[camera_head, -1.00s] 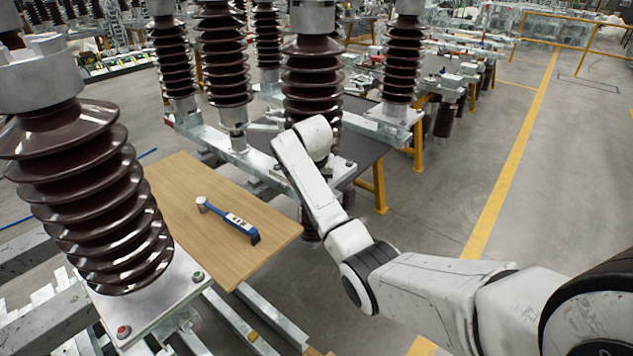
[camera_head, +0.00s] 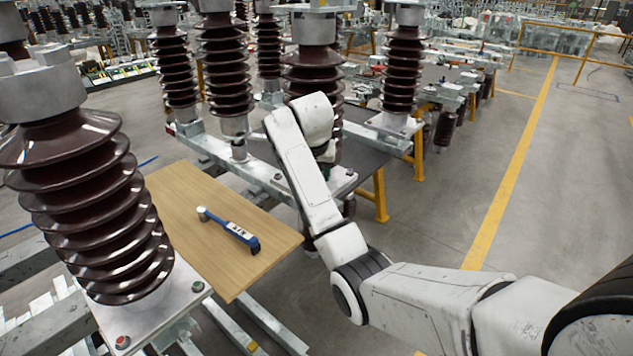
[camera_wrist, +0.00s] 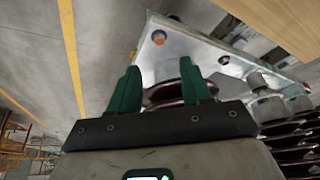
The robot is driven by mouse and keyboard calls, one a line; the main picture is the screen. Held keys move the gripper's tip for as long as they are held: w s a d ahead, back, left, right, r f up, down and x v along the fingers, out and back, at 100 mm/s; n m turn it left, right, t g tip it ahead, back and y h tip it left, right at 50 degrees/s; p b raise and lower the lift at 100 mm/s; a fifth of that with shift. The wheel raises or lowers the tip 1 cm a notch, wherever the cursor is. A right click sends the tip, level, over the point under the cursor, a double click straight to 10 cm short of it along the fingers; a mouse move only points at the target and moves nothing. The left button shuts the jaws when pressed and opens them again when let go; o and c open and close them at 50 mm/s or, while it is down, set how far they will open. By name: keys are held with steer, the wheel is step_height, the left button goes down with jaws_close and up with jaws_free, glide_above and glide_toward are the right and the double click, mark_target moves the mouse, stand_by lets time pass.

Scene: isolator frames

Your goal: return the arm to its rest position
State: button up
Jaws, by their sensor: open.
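My white arm (camera_head: 312,190) reaches up from the lower right in the head view, bent at the elbow, its end in front of a brown ribbed insulator. In the wrist view my gripper (camera_wrist: 162,92) shows two green fingers standing apart with nothing held between them. An insulator's metal base plate (camera_wrist: 205,55) and dark ribs lie beyond the fingers. In the head view the fingers are mostly hidden behind the arm's end.
A wooden board (camera_head: 190,235) carries a blue-handled tool (camera_head: 232,230). A large brown insulator (camera_head: 85,205) stands at the near left. Other insulators stand behind the arm. Open grey floor (camera_head: 450,200) with a yellow line lies to the right.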

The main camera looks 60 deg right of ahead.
steer(key=shift+s+a+r, duration=0.15)
steer(key=shift+a+r, duration=0.05)
steer(key=shift+r, duration=0.35)
steer(key=s+a+f+n+y, duration=0.1)
steer(key=s+a+f+n, duration=0.2)
steer(key=a+f, duration=0.75)
steer(key=s+a+f+n+y, duration=0.2)
steer(key=s+a+f+n, duration=0.15)
steer(key=a+f, duration=0.7)
steer(key=s+a+f+n+y, duration=0.1)
steer(key=s+a+n, duration=0.5)
steer(key=s+a, duration=0.9)
steer(key=shift+s+f+n+g, duration=0.25)
steer(key=shift+s+n+g, duration=0.15)
steer(key=shift+s, duration=0.25)
